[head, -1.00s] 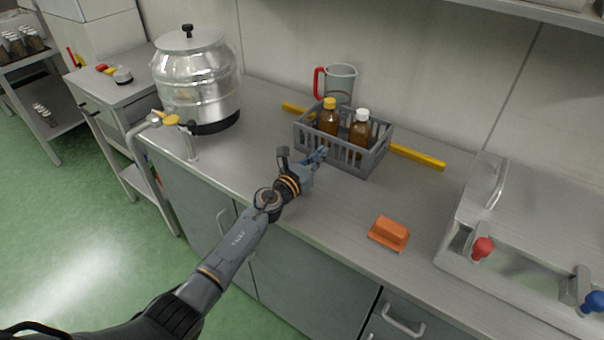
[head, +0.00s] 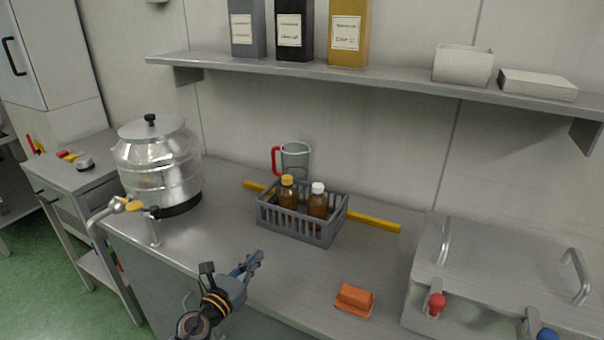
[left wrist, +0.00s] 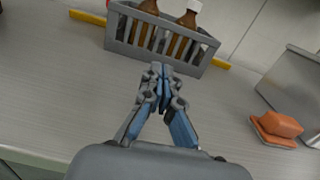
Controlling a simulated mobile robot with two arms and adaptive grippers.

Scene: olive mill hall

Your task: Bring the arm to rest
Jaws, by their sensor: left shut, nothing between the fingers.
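My left gripper (head: 250,262) is shut and empty, above the front part of the steel counter. In the left wrist view the gripper's fingertips (left wrist: 160,72) meet just in front of the crate. The grey slotted crate (head: 298,228) stands on the counter behind the gripper, apart from it in the head view. It holds a brown bottle with a yellow cap (head: 288,195) and a brown bottle with a white cap (head: 318,204), both upright. My right gripper is in no view.
An orange block (head: 355,298) lies right of the gripper. A steel urn (head: 158,165) with a tap stands at left. A yellow bar (head: 373,221) and a red-handled jug (head: 296,158) are behind the crate.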

